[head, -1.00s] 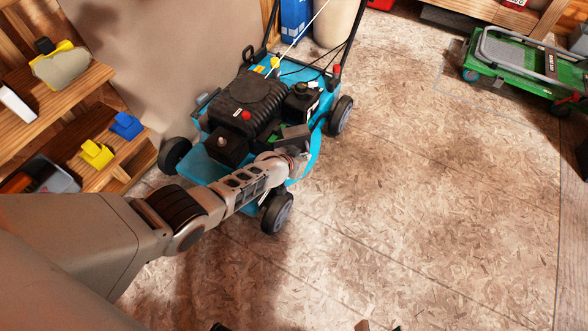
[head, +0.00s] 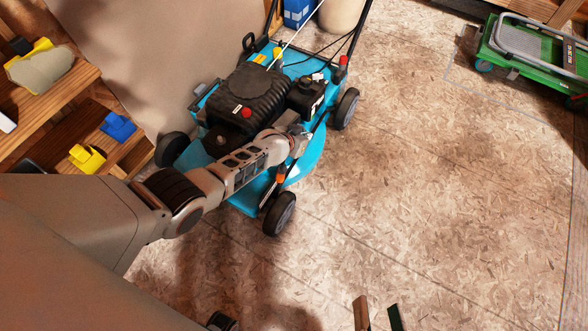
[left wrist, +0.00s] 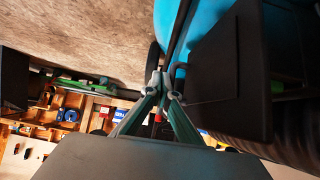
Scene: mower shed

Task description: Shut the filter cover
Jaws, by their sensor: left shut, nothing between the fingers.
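The blue mower (head: 250,120) with its black engine (head: 248,97) stands on the floor. A black box (head: 306,96), which may be the filter housing, sits at the engine's right side. In the left wrist view a flat dark panel (left wrist: 226,75), possibly the filter cover, stands close right of my left gripper (left wrist: 164,82). Its fingers are shut with nothing between them; I cannot tell whether they touch the panel. In the head view my left wrist hides them. My right gripper (head: 378,313) shows at the bottom edge, its fingertips apart and empty.
A green cart (head: 535,60) stands at the upper right. Wooden shelves (head: 75,85) with yellow and blue items are at the left. The mower's handle bars and cord rise behind the engine. The floor (head: 420,190) right of the mower is clear.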

